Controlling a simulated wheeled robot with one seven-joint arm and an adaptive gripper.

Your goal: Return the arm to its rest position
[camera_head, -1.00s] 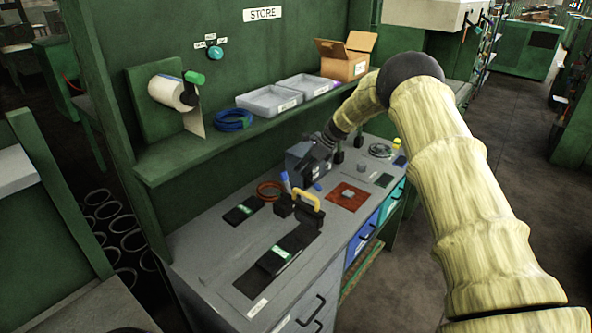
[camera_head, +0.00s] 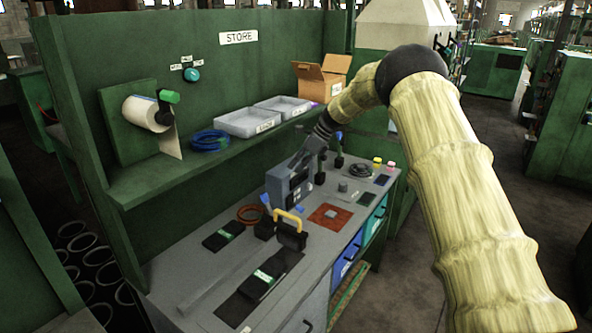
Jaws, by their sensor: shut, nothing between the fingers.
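My arm, in a pale yellow ribbed sleeve, reaches in from the right and bends over the bench in the head view. My gripper (camera_head: 301,159) is small and dark at the arm's far end. It is shut and holds nothing. It appears just above or behind the top of a grey box-shaped device (camera_head: 288,188) on the bench; I cannot tell whether they touch. The fingertips are hard to make out against it.
The grey bench top (camera_head: 190,265) bears a black block with a yellow handle (camera_head: 291,232), a red-brown mat (camera_head: 329,215) and dark pads. A green shelf (camera_head: 150,190) above holds grey trays (camera_head: 247,122), a blue coil (camera_head: 209,140) and a cardboard box (camera_head: 322,77). Open floor lies right.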

